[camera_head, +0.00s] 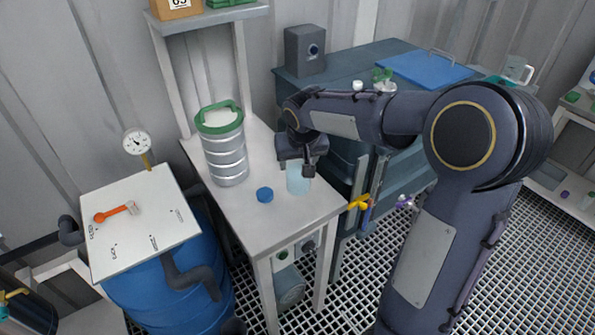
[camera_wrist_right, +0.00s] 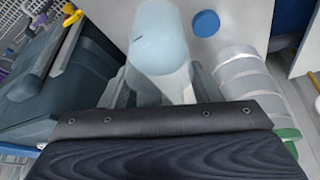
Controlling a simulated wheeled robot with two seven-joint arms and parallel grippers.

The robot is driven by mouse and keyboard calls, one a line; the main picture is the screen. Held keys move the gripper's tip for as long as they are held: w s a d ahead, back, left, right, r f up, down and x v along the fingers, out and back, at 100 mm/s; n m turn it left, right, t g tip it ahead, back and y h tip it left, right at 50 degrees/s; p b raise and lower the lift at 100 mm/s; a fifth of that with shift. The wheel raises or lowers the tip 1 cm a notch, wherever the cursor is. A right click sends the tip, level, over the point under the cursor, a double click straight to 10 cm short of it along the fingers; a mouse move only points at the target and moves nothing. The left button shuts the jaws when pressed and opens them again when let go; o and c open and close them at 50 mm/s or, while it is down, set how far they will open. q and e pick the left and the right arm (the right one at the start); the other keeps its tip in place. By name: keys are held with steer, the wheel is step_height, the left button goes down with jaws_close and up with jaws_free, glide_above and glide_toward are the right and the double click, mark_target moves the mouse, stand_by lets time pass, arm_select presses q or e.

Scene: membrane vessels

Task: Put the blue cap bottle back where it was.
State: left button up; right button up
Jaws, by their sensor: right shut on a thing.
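A pale blue translucent bottle (camera_head: 297,181) is at the front right of the narrow white table (camera_head: 234,201), and it also shows in the right wrist view (camera_wrist_right: 160,45). My right gripper (camera_head: 298,168) is over its upper part and shut on it; the fingers (camera_wrist_right: 160,85) hide its top. I cannot tell whether its base touches the table. A round blue cap (camera_head: 265,194) lies on the table just left of the bottle, apart from it; it shows in the right wrist view (camera_wrist_right: 206,23). My left gripper is not in view.
A ribbed metal canister with a green lid rim (camera_head: 227,160) stands behind left on the same table. A dark blue-grey bench (camera_head: 345,80) with a blue board (camera_head: 424,68) adjoins on the right. A white panel with an orange tool (camera_head: 115,212) is at left.

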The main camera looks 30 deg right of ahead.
steer(key=shift+d+x, duration=0.2)
steer(key=shift+x, duration=1.8)
steer(key=shift+d+x, duration=0.2)
steer(key=shift+x, duration=1.75)
steer(key=shift+w, duration=0.1)
steer(key=shift+f, duration=0.15)
steer(key=o, duration=1.2)
